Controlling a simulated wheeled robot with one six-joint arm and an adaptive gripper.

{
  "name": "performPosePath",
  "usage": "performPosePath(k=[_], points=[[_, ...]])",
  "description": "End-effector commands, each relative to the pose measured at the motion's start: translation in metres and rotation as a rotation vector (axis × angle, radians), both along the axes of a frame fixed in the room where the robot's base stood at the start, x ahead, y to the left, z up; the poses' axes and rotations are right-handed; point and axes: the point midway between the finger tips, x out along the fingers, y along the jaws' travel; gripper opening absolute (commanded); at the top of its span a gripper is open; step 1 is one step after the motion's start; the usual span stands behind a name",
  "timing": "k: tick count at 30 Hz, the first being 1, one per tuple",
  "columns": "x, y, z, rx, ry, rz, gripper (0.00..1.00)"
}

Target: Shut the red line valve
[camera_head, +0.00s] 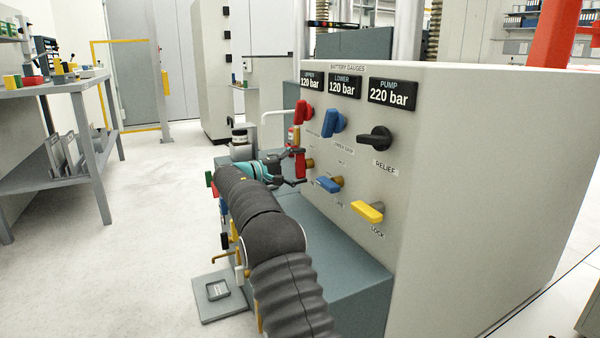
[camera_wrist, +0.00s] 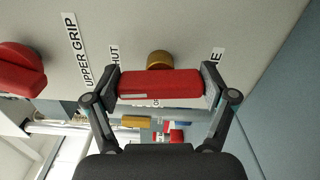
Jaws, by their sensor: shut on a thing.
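The red line valve is a red bar handle (camera_head: 300,164) on a brass stem (camera_head: 310,163), low on the left of the pale panel. It stands roughly upright in the head view. My gripper (camera_head: 299,166) is shut on this handle, with one finger at its upper end and one at its lower end. In the wrist view the red handle (camera_wrist: 160,88) spans the space between the two fingers (camera_wrist: 162,86), with the brass stem (camera_wrist: 159,60) behind it. Labels beside it are partly covered by the fingers.
A red upper grip knob (camera_head: 303,113) sits just above. A blue knob (camera_head: 333,121), a black relief knob (camera_head: 376,138), a blue lever (camera_head: 328,185) and a yellow lock lever (camera_head: 368,211) are to the right. A grey-blue plinth (camera_head: 345,270) juts out below the panel.

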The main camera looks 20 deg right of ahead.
Motion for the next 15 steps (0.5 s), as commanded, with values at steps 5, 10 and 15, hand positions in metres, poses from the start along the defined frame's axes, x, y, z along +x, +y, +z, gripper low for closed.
performPosePath(k=[5,10,15], points=[[-0.0002,-0.0007,-0.0021,0.002,-0.076,-0.001,0.48],[-0.0003,-0.0007,-0.0015,0.004,-0.115,-0.001,0.48],[-0.0003,-0.0007,-0.001,0.004,-0.128,-0.001,0.48]])
